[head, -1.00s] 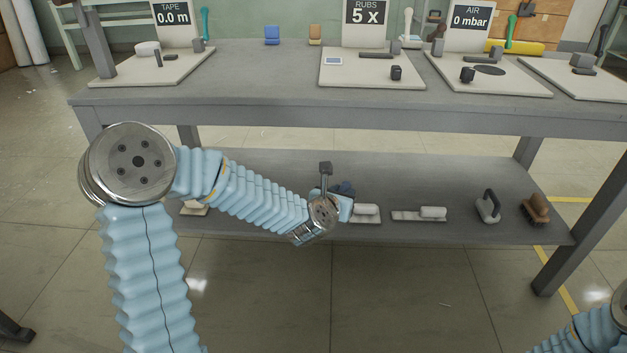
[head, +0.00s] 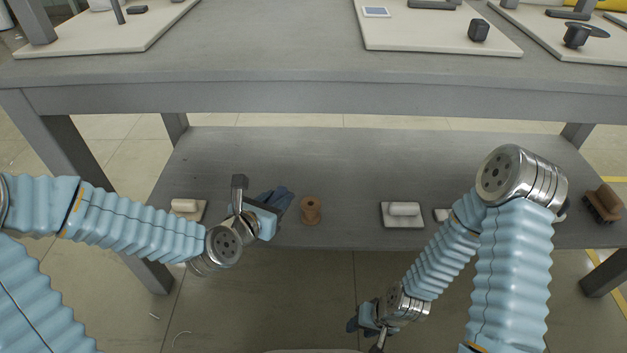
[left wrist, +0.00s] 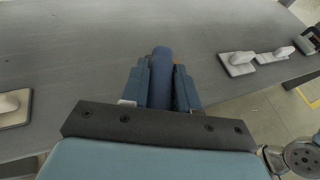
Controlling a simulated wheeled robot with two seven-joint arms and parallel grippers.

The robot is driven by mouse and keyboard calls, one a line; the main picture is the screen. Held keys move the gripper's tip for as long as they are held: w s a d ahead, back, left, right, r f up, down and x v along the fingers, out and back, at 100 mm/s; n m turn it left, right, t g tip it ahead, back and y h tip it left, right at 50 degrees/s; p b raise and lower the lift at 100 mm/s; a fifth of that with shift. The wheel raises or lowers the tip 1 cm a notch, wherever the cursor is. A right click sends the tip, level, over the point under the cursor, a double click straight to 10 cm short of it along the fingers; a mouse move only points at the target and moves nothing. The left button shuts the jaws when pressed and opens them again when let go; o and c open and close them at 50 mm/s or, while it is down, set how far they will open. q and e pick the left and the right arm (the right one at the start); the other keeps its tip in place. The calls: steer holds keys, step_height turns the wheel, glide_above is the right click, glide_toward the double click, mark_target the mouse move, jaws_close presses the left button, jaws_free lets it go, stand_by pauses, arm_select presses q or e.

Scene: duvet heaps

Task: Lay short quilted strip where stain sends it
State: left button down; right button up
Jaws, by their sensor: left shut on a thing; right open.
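My left gripper (head: 277,198) is over the lower shelf, left of centre in the head view. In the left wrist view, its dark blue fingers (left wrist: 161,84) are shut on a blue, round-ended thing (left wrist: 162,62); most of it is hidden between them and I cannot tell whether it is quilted. My right gripper (head: 366,323) is low in front of the shelf, open, with nothing seen in it. No quilted strip or stain can be made out clearly.
The lower shelf (head: 300,150) holds a brown spool-like thing (head: 311,210) just right of my left gripper, white-handled plates (head: 403,214) and a brown brush (head: 604,203). The tabletop (head: 270,60) above carries pale boards (head: 440,32). The shelf's back is clear.

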arm_select(q)
steer(key=shift+w+a+r, duration=0.1)
steer(key=shift+w+a, duration=0.05)
steer(key=shift+w+a+p, duration=0.3)
steer(key=shift+w+p, duration=0.1)
steer(key=shift+p, duration=0.3)
steer(key=w+a+f, duration=0.2)
steer(key=w+f, duration=0.1)
steer(key=w+a+f+b, duration=0.1)
steer(key=w+a+f, duration=0.2)
steer(key=w+a+f+b, duration=0.1)
steer(key=w+a+f, duration=0.1)
steer(key=w+f, duration=0.1)
steer(key=shift+a+f, duration=0.15)
steer(key=shift+a, duration=0.25)
steer(key=shift+w+a+f, duration=0.1)
steer(key=shift+w+f, duration=0.05)
steer(key=shift+f, duration=0.1)
step_height(320, 180, down, 3)
steer(key=shift+w+a+f+b, duration=0.1)
steer(key=shift+w+f+b, duration=0.1)
steer(key=shift+b, duration=0.4)
